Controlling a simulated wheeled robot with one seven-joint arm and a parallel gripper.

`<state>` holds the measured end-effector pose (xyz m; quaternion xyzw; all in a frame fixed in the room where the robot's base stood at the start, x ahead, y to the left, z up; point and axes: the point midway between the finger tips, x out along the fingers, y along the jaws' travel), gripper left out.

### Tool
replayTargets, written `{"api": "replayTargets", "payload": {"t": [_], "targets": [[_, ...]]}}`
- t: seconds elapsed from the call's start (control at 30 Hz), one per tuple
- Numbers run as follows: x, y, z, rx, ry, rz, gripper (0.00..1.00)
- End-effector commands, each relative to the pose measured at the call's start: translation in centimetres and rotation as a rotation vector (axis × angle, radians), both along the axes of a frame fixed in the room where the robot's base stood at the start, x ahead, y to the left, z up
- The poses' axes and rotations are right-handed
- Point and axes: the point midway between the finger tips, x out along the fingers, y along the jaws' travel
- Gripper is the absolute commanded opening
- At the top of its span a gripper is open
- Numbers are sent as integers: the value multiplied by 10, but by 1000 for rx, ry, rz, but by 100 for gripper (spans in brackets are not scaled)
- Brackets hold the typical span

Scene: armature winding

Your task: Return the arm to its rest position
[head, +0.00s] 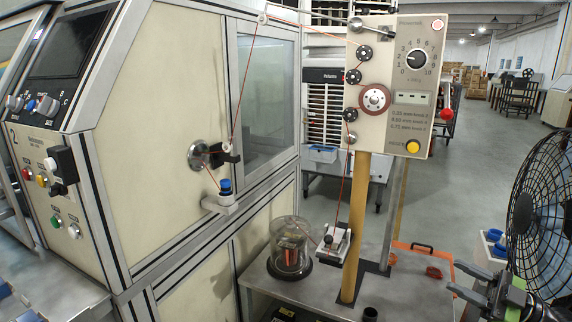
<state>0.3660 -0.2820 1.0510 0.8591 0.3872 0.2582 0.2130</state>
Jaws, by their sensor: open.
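My gripper (453,277) shows at the lower right of the head view. Its two dark fingers point left and stand apart, with nothing between them. The rest of my arm runs toward the bottom right edge and is partly cut off. The gripper is beside the right end of the grey table (405,295), in front of the black fan (542,215). From this angle I cannot tell how far it is from the fan or the table.
A wire tensioner panel (400,90) stands on a tan post (355,230). Red wire runs over its pulleys toward the winding machine (165,120) at left. A glass dome (290,245) and an orange tray (428,256) are on the table. Open floor lies behind.

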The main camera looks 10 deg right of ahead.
Motion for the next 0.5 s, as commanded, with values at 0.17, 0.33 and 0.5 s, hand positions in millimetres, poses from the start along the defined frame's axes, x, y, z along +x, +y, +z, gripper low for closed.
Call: {"api": "replayTargets", "payload": {"t": [0.17, 0.33, 0.5], "targets": [[15, 26, 10, -21, 71, 71, 42], [30, 55, 18, -47, 162, 143, 42], [50, 104, 28, -100, 313, 244, 42]]}}
